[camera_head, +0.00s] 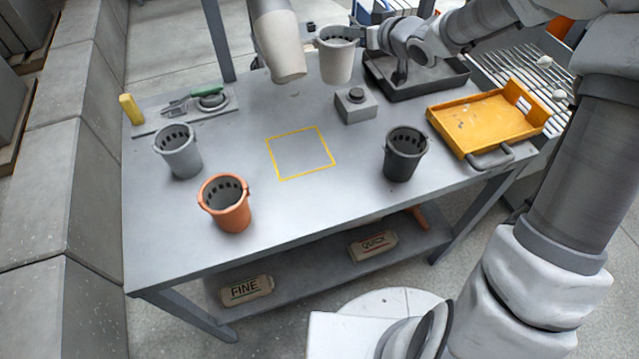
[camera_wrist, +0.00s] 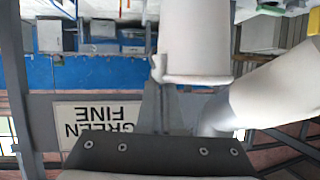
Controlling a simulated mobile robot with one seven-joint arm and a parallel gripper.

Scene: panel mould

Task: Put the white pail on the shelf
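The white pail (camera_head: 336,62) is upright, held above the back part of the grey table. My gripper (camera_head: 367,37) is at its right side, by the rim, and appears shut on a small lug there. In the wrist view the pail (camera_wrist: 195,38) hangs just beyond the closed fingers (camera_wrist: 158,85), its rim toward me. A shelf (camera_head: 325,268) runs under the table, with a sack marked FINE (camera_head: 245,290) and one marked QUICK (camera_head: 372,245) on it. Part of the shelf is hidden by the tabletop.
A grey pail (camera_head: 178,152), an orange pail (camera_head: 226,206) and a black pail (camera_head: 404,155) stand on the table around a yellow marked square (camera_head: 300,153). A grey block (camera_head: 355,107), dark tray (camera_head: 415,85) and orange tray (camera_head: 485,122) lie right. A pale cylinder (camera_head: 277,40) is left of the held pail.

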